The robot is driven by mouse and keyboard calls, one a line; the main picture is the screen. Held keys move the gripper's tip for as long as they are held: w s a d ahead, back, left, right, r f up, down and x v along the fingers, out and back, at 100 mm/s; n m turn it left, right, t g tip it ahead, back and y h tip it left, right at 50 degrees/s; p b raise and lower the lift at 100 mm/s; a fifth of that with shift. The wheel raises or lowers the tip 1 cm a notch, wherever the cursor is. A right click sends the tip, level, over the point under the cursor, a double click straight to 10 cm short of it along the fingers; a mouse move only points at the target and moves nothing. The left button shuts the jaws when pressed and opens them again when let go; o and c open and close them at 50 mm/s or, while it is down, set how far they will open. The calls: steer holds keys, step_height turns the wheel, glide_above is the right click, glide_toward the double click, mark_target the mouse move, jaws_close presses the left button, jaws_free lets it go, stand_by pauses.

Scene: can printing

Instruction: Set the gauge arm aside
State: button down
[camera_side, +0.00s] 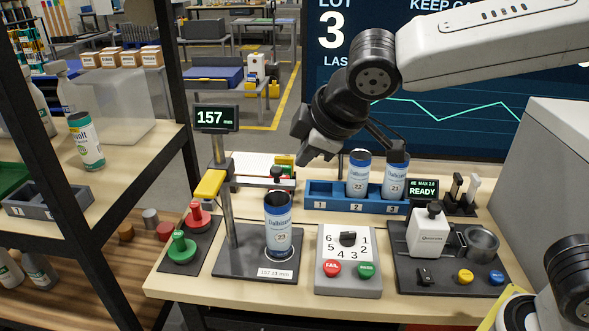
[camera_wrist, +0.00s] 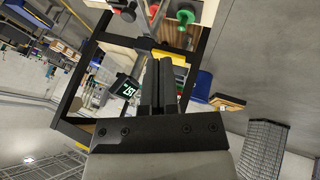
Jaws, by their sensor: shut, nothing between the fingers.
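The height gauge stands on a dark base plate (camera_side: 232,262) with an upright post (camera_side: 229,215) and a display (camera_side: 216,118) reading 157. Its gauge arm (camera_side: 252,183) reaches right from the post, with a yellow handle (camera_side: 209,184) at the left and a dark tip over a blue-and-white can (camera_side: 278,228) marked 23. Whether the tip touches the can is unclear. My gripper (camera_side: 308,156) is shut and empty, above and right of the gauge arm, apart from it. In the wrist view, my gripper (camera_wrist: 167,85) is shut, with the display (camera_wrist: 125,88) beside the fingers.
A blue rack (camera_side: 330,200) behind holds two cans. A dial box (camera_side: 347,250) with red and green buttons stands right of the gauge. A printer unit (camera_side: 429,232) is farther right. Red and green stamps (camera_side: 181,248) stand left. A black-framed shelf (camera_side: 120,180) borders the left.

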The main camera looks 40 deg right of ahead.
steer(key=shift+a+r, duration=0.2)
steer(key=shift+r, duration=0.1)
glide_toward(271, 183)
step_height(271, 183, down, 3)
steer(key=s+a, duration=0.1)
steer(key=a, duration=0.2)
steer(key=w+d, duration=0.2)
steer(key=w, duration=0.1)
steer(key=shift+w+d+f, duration=0.1)
steer(key=shift+d+f, duration=0.15)
steer(key=shift+f, duration=0.15)
steer(key=shift+w+d+n, duration=0.15)
steer(key=shift+d+n, duration=0.1)
steer(key=shift+n, duration=0.05)
stand_by(0.4)
